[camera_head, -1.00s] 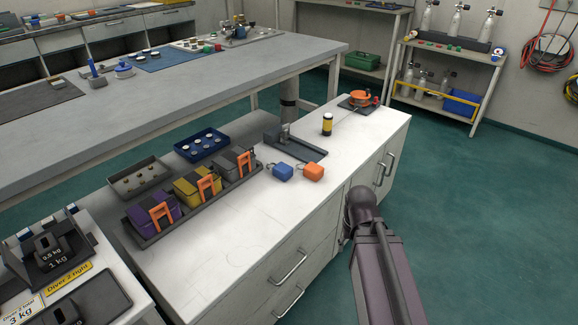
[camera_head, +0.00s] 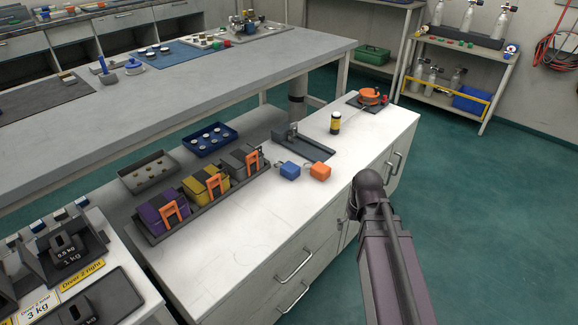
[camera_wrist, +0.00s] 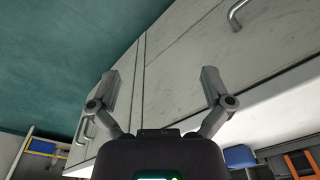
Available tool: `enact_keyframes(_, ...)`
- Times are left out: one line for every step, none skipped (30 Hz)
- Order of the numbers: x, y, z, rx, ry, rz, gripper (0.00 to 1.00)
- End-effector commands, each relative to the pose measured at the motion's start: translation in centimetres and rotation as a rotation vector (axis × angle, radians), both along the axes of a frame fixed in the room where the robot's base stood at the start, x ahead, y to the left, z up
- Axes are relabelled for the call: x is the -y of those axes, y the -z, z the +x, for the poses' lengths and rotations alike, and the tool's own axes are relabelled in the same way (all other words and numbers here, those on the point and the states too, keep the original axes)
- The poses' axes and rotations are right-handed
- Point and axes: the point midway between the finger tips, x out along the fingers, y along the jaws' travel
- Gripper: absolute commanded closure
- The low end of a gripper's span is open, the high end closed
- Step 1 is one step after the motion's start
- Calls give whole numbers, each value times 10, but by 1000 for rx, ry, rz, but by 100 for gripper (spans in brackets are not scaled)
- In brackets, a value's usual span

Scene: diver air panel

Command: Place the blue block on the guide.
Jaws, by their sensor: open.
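The blue block (camera_head: 290,170) rests on the white counter top in the head view, with a small ring at its left side. It sits just left of the orange block (camera_head: 320,171). A dark grey flat fixture (camera_head: 303,146) with a small upright metal part lies behind the blocks; it looks like the guide. My gripper (camera_wrist: 160,75) is open and empty in the wrist view, in front of the cabinet doors. It is apart from the blue block. My arm hides the gripper in the head view.
A black-and-yellow cylinder (camera_head: 336,123) and an orange reel (camera_head: 370,96) stand behind on the counter (camera_head: 235,240). A dark tray (camera_head: 152,238) holds purple, yellow and grey boxes with orange handles at left. The counter front is clear. Cabinet handles (camera_head: 294,266) stick out.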

Motion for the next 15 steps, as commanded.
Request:
enact_keyframes(-8, -19, 16, 13, -41, 10, 0)
enact_keyframes(-13, -25, 23, 24, -69, 16, 0)
enact_keyframes(-20, -33, 33, 37, -106, 25, 0)
enact_keyframes(-25, -39, 40, 47, -134, 32, 0)
enact_keyframes(-31, -45, 48, 58, -161, 38, 0)
enact_keyframes(-38, -54, 58, 73, -200, 47, 0)
enact_keyframes(-44, -60, 65, 84, -230, 54, 0)
enact_keyframes(-50, -66, 73, 95, -259, 60, 0)
enact_keyframes(-58, -75, 82, 112, -297, 68, 0)
enact_keyframes(-64, -81, 89, 123, -325, 74, 0)
enact_keyframes(-70, -87, 97, 134, -353, 80, 0)
enact_keyframes(-78, -96, 106, 151, -392, 86, 0)
enact_keyframes(-84, -102, 113, 163, -419, 92, 0)
enact_keyframes(-91, -108, 120, 176, -446, 97, 0)
enact_keyframes(-99, -117, 129, 193, -483, 103, 0)
